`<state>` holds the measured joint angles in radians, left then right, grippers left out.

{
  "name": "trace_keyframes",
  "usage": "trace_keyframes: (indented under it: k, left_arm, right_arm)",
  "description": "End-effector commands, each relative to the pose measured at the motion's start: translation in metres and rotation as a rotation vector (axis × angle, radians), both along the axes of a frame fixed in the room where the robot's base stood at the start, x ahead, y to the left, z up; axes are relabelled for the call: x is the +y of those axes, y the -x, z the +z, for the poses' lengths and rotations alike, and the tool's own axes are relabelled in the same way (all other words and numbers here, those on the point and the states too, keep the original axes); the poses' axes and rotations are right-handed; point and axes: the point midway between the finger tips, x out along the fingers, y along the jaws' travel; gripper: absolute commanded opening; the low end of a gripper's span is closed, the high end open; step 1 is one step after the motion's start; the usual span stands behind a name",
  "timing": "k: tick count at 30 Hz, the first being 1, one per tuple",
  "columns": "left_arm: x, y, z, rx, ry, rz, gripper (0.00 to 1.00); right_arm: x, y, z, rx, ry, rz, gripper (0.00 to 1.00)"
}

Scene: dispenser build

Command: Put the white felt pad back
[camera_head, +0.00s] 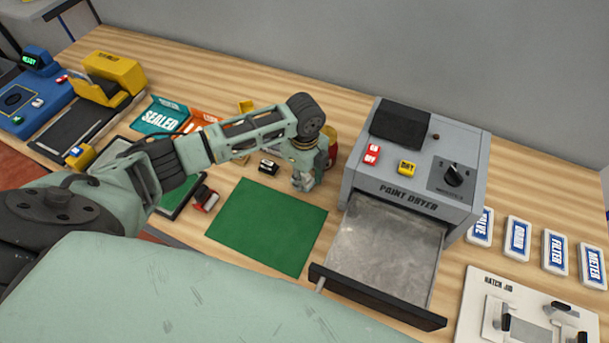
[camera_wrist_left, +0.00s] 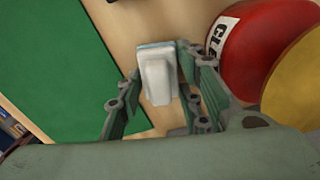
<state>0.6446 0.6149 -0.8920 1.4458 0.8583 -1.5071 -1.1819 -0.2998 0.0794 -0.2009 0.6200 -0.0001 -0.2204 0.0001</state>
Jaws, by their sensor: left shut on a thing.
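The white felt pad (camera_wrist_left: 157,76) is a small white block with a pale blue edge in the left wrist view. It sits between the two fingers of my left gripper (camera_head: 303,184), which is shut on it. In the head view that gripper points down just above or at the wooden table, between the green mat (camera_head: 266,225) and the paint dryer (camera_head: 418,165). I cannot tell whether the pad touches the table. The pad is mostly hidden by the fingers in the head view. My right gripper is not in view.
A red can (camera_wrist_left: 238,50) with a yellow end stands close beside my left gripper. The dryer's drawer (camera_head: 382,255) is pulled out at the right. A small black block (camera_head: 268,167) and a red-and-black item (camera_head: 206,199) lie near the mat. The hatch jig (camera_head: 490,290) is at front right.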

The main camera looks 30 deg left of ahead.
Motion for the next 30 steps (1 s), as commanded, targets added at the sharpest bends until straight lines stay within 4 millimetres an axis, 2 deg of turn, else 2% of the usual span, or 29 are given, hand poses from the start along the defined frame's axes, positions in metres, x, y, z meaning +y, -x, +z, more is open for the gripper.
trace_keyframes:
  k: [15,16,23,30]
  left_arm:
    - [-0.0002,0.0,-0.0084,0.0,0.0,0.0,0.01]
    - [-0.0001,0.0,-0.0081,0.0,0.0,0.0,0.35]
    - [-0.0002,0.0001,-0.0079,0.0,0.0,0.0,0.55]
    - [-0.0001,0.0002,-0.008,0.0,0.0,0.0,0.56]
  right_arm:
    - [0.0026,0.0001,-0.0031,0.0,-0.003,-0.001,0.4]
    - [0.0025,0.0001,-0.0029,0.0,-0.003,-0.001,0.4]
    - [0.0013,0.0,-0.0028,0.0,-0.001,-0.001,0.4]
    - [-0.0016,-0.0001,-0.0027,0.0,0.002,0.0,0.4]
